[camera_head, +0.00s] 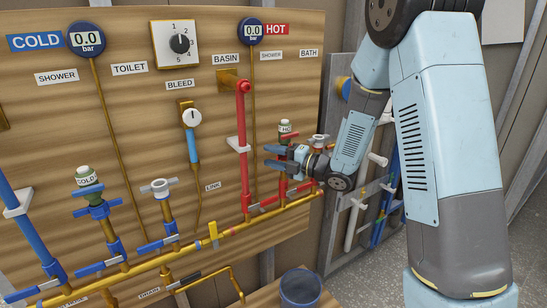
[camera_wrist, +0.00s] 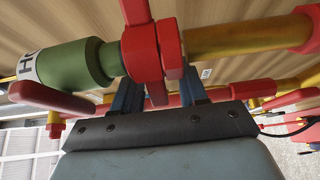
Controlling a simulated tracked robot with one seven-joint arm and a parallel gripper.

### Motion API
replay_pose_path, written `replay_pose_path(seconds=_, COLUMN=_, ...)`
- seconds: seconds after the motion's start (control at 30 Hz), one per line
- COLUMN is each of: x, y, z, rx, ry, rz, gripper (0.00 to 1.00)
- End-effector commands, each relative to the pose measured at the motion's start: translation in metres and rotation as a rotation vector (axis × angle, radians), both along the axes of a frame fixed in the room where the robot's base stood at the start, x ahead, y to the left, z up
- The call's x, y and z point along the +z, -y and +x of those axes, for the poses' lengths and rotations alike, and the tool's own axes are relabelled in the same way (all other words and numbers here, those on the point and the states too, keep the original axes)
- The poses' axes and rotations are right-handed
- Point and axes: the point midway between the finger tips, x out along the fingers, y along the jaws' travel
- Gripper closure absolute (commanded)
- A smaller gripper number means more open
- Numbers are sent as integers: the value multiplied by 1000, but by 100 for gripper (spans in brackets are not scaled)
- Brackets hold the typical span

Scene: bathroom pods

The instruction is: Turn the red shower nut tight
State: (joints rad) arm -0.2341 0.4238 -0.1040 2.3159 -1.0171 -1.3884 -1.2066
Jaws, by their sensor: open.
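The red nut (camera_wrist: 143,52) is large in the wrist view, between a green cap marked HOT (camera_wrist: 78,64) and a brass pipe (camera_wrist: 235,38). Red lugs stick out from the nut. My gripper (camera_wrist: 160,92) is open, with one blue finger on either side of the nut's lower lug. I cannot tell whether either finger touches it. In the head view my gripper (camera_head: 274,157) is at the hot shower valve, just below the green cap (camera_head: 285,128). There the gripper partly hides the nut.
A red riser pipe (camera_head: 244,140) stands left of my gripper. A white-topped bath valve (camera_head: 319,142) is close on the right. A brass manifold pipe (camera_head: 190,253) runs below, with a blue bucket (camera_head: 300,288) under it. The cold valve with a green cap (camera_head: 87,178) is far left.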

Motion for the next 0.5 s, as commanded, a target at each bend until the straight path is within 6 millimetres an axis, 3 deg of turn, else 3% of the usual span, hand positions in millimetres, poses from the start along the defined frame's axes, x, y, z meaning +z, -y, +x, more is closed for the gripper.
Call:
replay_pose_path(seconds=0.27, x=0, y=0, z=1, rx=-1, ry=0, rz=0, gripper=58)
replay_pose_path(seconds=0.5, x=0, y=0, z=1, rx=-1, ry=0, rz=-1, gripper=81)
